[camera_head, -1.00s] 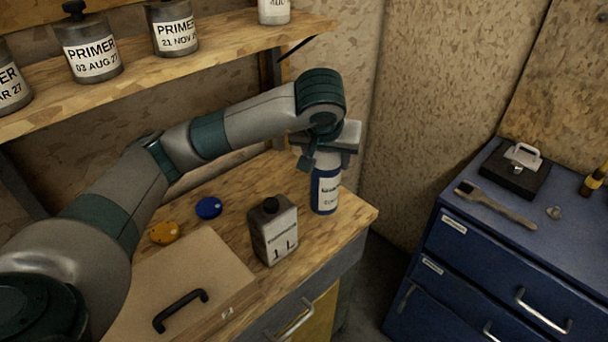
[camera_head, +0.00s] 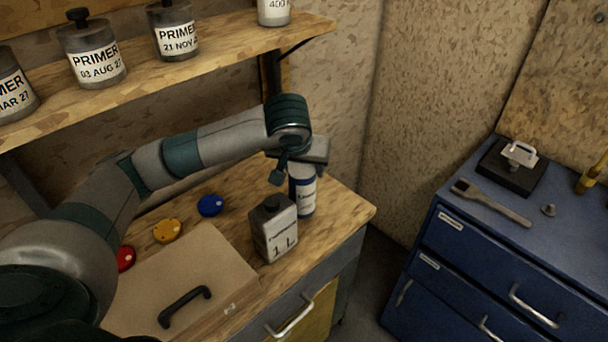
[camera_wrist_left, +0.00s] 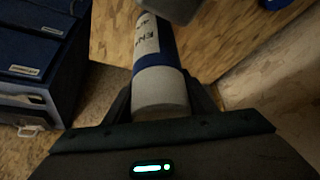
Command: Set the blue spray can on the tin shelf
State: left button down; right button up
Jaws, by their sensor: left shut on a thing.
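The blue spray can (camera_head: 302,200), with a white label and pale top, is upright above or on the wooden bench, behind a grey 1 L can that hides part of it. I cannot tell whether its base touches the bench. My left gripper (camera_head: 300,168) is shut on its upper end. In the left wrist view the can (camera_wrist_left: 158,68) runs away from between the fingers. The tin shelf (camera_head: 225,42) is a wooden board on the wall at upper left, bearing several grey primer tins (camera_head: 92,55) and a pale tin (camera_head: 273,10) near its right end. My right gripper is not in view.
The grey 1 L can (camera_head: 273,230) stands close beside the spray can. Blue (camera_head: 210,205), yellow (camera_head: 167,231) and red (camera_head: 125,258) discs and a box (camera_head: 205,265) with a black handle lie on the bench (camera_head: 345,212). A blue drawer cabinet (camera_head: 480,250) stands at right.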

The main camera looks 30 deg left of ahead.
pick_arm(q)
notch_tip(320, 180, down, 3)
jog(key=shift+f+p, duration=0.1)
jog(key=shift+p, duration=0.3)
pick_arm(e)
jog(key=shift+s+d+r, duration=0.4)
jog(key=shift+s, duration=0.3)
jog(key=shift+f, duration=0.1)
pick_arm(q)
jog(key=c, duration=0.8)
grip_release()
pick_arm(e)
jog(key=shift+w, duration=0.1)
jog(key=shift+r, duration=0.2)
